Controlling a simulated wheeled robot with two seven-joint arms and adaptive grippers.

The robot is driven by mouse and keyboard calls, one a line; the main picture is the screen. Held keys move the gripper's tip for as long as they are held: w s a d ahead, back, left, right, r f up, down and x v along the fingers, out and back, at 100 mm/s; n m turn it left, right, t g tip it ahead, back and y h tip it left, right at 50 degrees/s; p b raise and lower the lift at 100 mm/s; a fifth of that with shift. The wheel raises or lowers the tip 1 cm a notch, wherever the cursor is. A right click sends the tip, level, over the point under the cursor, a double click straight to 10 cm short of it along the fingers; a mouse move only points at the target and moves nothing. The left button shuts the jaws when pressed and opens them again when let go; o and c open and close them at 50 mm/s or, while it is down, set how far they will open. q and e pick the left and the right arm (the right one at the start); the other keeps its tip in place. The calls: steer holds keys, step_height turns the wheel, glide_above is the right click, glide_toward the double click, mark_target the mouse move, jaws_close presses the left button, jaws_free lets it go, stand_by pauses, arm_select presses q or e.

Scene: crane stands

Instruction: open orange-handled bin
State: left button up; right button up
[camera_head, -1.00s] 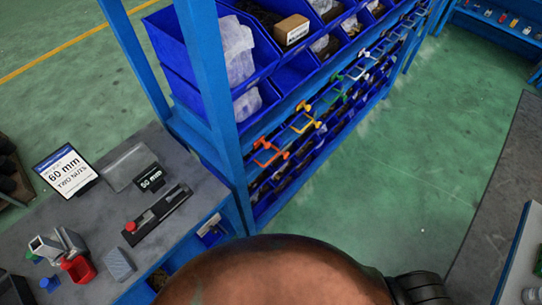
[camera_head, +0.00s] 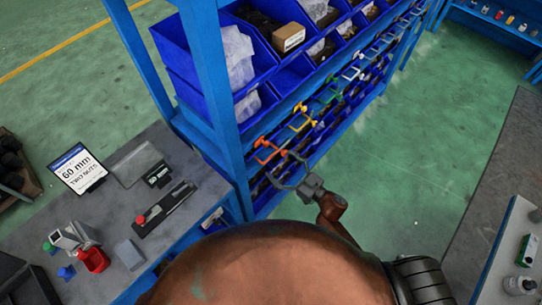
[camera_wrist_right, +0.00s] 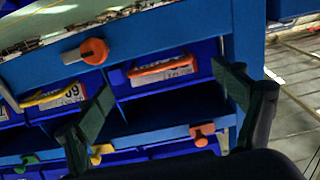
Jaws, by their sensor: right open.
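The orange handle (camera_head: 268,151) sits on the front of a blue bin at the near end of the rack's handle row. My right gripper (camera_head: 288,168) is open and empty just in front of it, with its fingers spread. In the right wrist view the orange handle (camera_wrist_right: 163,67) lies across the front of its blue bin (camera_wrist_right: 165,87), above a white label. The fingers of my right gripper (camera_wrist_right: 164,80) stand on either side of it there, apart from it as far as I can tell. The bin looks closed. My left gripper is out of view.
A yellow handle (camera_head: 302,118) is beside the orange one, with green and white handles beyond. The blue rack post (camera_head: 212,90) and a grey bench (camera_head: 115,215) stand at the left. In the wrist view an orange knob (camera_wrist_right: 95,51) sticks out above.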

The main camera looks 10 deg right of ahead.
mark_target(271, 156)
steer(key=x, duration=0.5)
steer(key=shift+w, duration=0.1)
steer(key=shift+c, duration=0.7)
